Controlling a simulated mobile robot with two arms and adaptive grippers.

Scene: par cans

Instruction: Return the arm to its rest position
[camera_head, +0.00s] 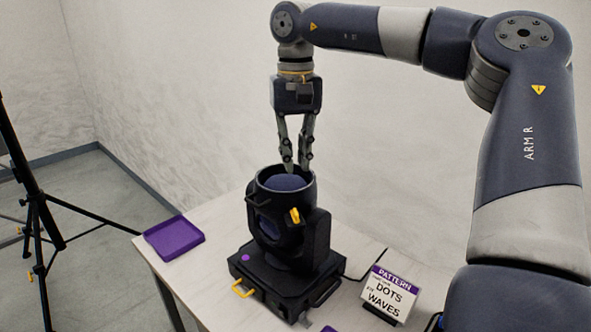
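My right gripper (295,166) comes down from my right arm (524,130) and points downward. Its fingertips are close together with a narrow gap between them, and I see nothing held there. The tips are just above the open top of a black par can (283,221), or overlap its far rim; the exact height is hard to tell. A dark blue rounded surface (287,183) shows inside the can's opening. My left gripper is not in view.
The can's black base (282,284) stands on a pale table (208,270). A purple tray (174,238) lies at the table's left corner. A sign (388,294) reading DOTS and WAVES stands at right. A black tripod (38,215) stands on the floor at left. Walls are behind.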

